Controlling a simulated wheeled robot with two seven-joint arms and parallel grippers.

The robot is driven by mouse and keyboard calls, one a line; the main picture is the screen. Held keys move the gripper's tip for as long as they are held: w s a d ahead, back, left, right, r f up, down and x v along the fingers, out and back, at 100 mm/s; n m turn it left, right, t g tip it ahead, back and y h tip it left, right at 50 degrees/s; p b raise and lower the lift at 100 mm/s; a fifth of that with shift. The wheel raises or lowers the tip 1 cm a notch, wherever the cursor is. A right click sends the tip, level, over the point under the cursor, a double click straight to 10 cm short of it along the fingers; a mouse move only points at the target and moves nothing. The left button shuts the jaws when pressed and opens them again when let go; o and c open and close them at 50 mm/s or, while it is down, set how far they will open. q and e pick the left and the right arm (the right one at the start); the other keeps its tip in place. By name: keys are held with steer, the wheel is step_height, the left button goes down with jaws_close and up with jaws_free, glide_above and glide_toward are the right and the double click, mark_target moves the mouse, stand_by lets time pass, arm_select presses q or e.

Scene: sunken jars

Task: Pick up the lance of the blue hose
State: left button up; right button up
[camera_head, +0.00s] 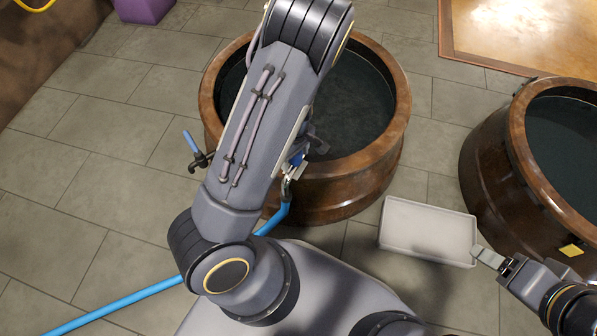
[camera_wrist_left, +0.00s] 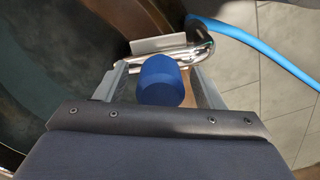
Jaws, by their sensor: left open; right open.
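The blue hose (camera_head: 130,296) runs along the floor from the lower left and rises at the near side of the left jar (camera_head: 385,150). It joins a bent chrome pipe (camera_wrist_left: 195,50) beside the jar rim; the pipe also shows in the head view (camera_head: 287,187). A blue rounded grip (camera_wrist_left: 158,80) lies between the fingers of my left gripper (camera_wrist_left: 160,72), which is open around it. Whether the fingers touch it I cannot tell. In the head view my left arm hides much of this spot. My right gripper (camera_head: 489,257) is open and empty beside a pale tray.
The pale tray (camera_head: 425,213) is right of the left jar. A second jar (camera_head: 490,165) with dark contents stands at the right. A black fitting with a blue rod (camera_head: 190,141) is left of the first jar. Tiled floor at the left is mostly clear.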

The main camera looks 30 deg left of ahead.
arm_select(q)
steer(key=c, duration=1.2)
steer(key=shift+c, duration=0.2)
steer(key=shift+r, duration=0.1)
step_height(320, 180, up, 56)
steer(key=p, duration=4.4)
